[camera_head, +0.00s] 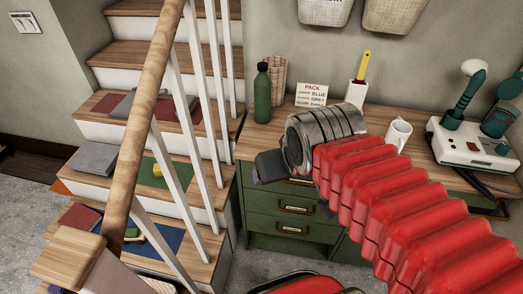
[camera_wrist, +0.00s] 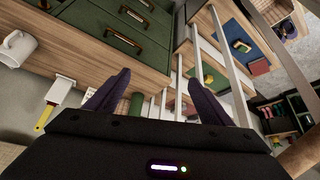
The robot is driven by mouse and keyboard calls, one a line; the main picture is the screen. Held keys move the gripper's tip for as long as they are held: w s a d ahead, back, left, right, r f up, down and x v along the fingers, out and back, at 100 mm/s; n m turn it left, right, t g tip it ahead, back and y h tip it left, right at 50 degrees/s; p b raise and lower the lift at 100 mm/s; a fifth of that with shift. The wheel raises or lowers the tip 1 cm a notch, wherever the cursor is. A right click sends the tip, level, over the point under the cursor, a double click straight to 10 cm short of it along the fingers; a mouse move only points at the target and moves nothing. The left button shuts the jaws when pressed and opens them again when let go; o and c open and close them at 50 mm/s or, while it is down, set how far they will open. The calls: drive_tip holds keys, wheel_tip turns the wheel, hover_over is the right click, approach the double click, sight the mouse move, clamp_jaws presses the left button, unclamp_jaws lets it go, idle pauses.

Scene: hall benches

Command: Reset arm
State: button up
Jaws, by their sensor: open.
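My arm, in a ribbed red sleeve, reaches in from the right in the head view. My gripper (camera_wrist: 155,95) shows in the wrist view as two dark fingers spread apart, with nothing between them. In the head view my gripper (camera_head: 268,168) is a dark shape beyond the grey wrist ring, in front of the green drawer cabinet (camera_head: 262,205). The gripper looks apart from the cabinet, though the exact gap is hard to tell. The arm hides part of the bench and drawers.
The wooden bench top holds a green bottle (camera_head: 262,94), a sign card (camera_head: 311,95), a white mug (camera_head: 398,133) and a white machine (camera_head: 470,150). Stairs with a wooden handrail (camera_head: 152,85) and white balusters stand at the left. Mats, a grey folded item (camera_head: 93,158) and other objects lie on the steps.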

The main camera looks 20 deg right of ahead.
drive_tip(key=shift+s+a+r+n+y, duration=0.1)
drive_tip(key=shift+s+a+n+y, duration=0.2)
drive_tip(key=shift+s+a, duration=0.85)
drive_tip(key=shift+w, duration=0.1)
